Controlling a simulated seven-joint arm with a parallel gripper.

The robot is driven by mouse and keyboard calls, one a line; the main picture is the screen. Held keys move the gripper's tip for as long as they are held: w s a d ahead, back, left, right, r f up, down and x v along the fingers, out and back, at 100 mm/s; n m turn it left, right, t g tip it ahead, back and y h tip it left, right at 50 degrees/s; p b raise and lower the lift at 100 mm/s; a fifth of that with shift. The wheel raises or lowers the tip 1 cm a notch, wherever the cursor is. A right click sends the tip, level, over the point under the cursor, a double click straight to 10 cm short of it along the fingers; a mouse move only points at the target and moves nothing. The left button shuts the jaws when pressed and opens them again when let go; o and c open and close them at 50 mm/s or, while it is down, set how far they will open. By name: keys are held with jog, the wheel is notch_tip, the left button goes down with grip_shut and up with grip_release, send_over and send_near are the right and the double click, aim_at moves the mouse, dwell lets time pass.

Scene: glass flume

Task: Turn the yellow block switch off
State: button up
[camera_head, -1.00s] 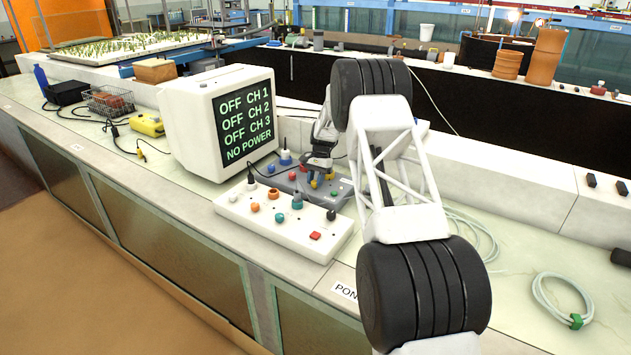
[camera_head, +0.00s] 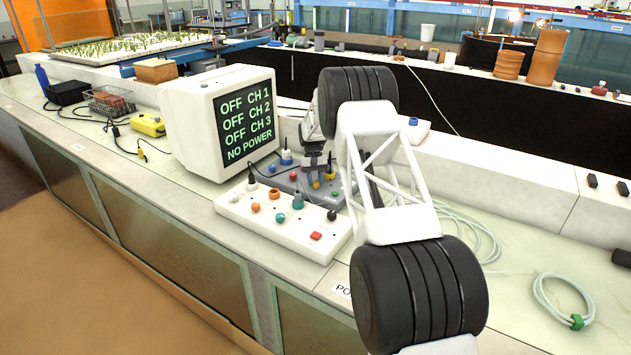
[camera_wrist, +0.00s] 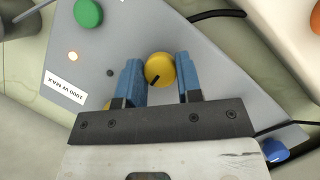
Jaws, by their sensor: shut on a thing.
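The yellow knob (camera_wrist: 159,69) is round with a dark pointer mark toward its lower left. It sits on a grey switch box (camera_wrist: 225,60). My gripper (camera_wrist: 160,76) has blue fingers on either side of the knob and is shut on it. In the head view my gripper (camera_head: 319,172) is over the grey box (camera_head: 290,187), and yellow parts (camera_head: 316,184) show by the fingers. The arm partly hides the box. A second yellow part (camera_wrist: 107,106) is mostly hidden behind the left finger in the wrist view.
A white panel (camera_head: 240,210) with coloured knobs stands in front of the grey box. A monitor (camera_head: 247,118) at left reads OFF for CH 1, CH 2 and CH 3, and NO POWER. A green knob (camera_wrist: 88,13) and small glowing lamp (camera_wrist: 72,57) are near the gripper.

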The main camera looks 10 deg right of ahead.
dwell(0.4)
jog(key=o, duration=0.9)
jog(key=shift+o, duration=0.2)
jog(key=v, duration=0.7)
jog(key=shift+w+r, duration=0.2)
jog(key=shift+r, duration=0.15)
